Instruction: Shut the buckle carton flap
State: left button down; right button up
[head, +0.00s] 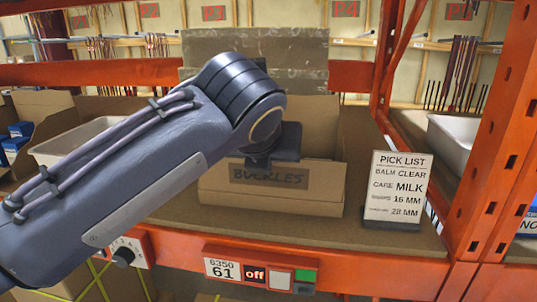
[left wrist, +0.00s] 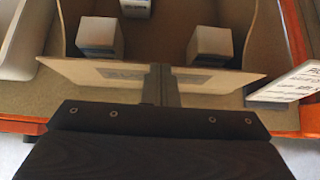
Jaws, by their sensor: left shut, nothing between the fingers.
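The buckle carton (head: 325,185), open-topped brown cardboard with a "BUCKLES" label, stands on the shelf in the head view. A grey-brown upright panel (head: 300,48) rises behind it; I cannot tell whether it is the carton's flap. My left arm reaches in from the left, and its gripper (head: 272,165) is at the carton's front, partly hidden by the wrist. In the left wrist view the shut, empty left fingers (left wrist: 163,84) overlap the carton's front panel (left wrist: 85,75); contact is unclear. White boxes (left wrist: 209,45) sit inside the carton. My right gripper is not in view.
A pick list sign (head: 398,188) stands right of the carton, near an orange rack upright (head: 497,140). A white tray (head: 75,142) lies left and another bin (head: 452,140) right. The orange front beam (head: 375,275) carries a label and "off" display.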

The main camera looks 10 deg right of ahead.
pick_arm(q)
jog(key=w+r+v, duration=0.1)
jog(key=v, duration=0.7)
jog(key=s+a+f+n+g+y+b, duration=0.1)
jog(key=s+a+f+n+g, duration=0.1)
jog(key=a+f+n, duration=0.85)
jog(key=s+a+f+n+g+b, duration=0.1)
jog(key=s+a+f+n+b, duration=0.15)
jog(key=a+f+n, duration=0.8)
jog(key=s+a+f+n+h, duration=0.1)
jog(key=s+a+f+n, duration=0.1)
jog(key=s+f+n, duration=0.4)
jog(key=s+a+f+n+g+b, duration=0.1)
jog(key=s+f+n, duration=0.5)
jog(key=f+n, duration=0.6)
jog(key=shift+s+a+f+n+h, duration=0.4)
jog(key=shift+a+n, duration=0.4)
jog(key=shift+n, duration=0.4)
